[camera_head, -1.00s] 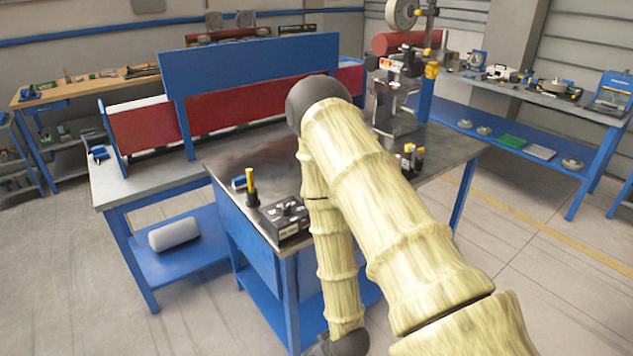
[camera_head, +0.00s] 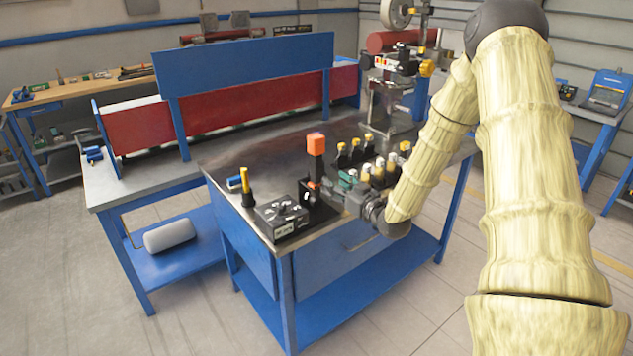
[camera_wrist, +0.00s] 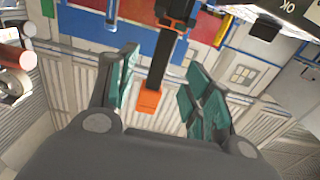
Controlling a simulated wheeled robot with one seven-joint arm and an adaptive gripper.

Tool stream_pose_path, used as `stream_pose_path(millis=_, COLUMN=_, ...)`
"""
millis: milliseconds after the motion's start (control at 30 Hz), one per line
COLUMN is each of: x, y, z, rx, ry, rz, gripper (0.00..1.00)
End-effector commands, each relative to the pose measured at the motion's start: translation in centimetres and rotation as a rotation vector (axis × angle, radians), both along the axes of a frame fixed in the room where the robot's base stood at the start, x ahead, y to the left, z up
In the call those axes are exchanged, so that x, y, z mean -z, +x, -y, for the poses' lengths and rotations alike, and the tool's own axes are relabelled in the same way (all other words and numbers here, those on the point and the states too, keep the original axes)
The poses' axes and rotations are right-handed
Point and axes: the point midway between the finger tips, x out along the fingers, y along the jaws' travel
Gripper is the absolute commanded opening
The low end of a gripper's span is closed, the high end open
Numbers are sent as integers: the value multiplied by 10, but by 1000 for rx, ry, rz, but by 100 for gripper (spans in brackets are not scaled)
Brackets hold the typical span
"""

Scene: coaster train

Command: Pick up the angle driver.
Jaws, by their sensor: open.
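The likely angle driver (camera_head: 316,146) is an upright tool with an orange block on top of a dark shaft, near the front of the grey bench top (camera_head: 255,160). In the wrist view, its dark shaft (camera_wrist: 157,68) and orange end (camera_wrist: 149,100) show between my two finger pads, with the orange end towards the bottom of the picture. My gripper (camera_head: 337,188) is at the tool's right side, low by its shaft. The teal-padded fingers of my gripper (camera_wrist: 162,88) are open, with gaps visible on both sides of the shaft. Contact cannot be told.
A black box with knobs (camera_head: 281,217) stands left of the tool. A yellow-topped black holder (camera_head: 247,187) is further left. Several yellow-and-black bottles (camera_head: 378,172) stand close behind and right of my gripper. A red panel (camera_head: 250,102) lies along the back.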

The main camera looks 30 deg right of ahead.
Motion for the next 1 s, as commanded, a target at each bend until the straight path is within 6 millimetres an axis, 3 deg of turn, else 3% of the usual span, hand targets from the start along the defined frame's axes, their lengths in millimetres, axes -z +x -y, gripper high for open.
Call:
stream_pose_path(millis=233, x=-1, y=34, z=-3, rx=-1, ry=0, rz=-2, gripper=50)
stream_pose_path(millis=567, x=1, y=51, z=-6, rx=-2, ry=1, rz=-3, gripper=50)
stream_pose_path(millis=1000, x=8, y=91, z=-11, rx=-1, ry=0, rz=-3, gripper=50)
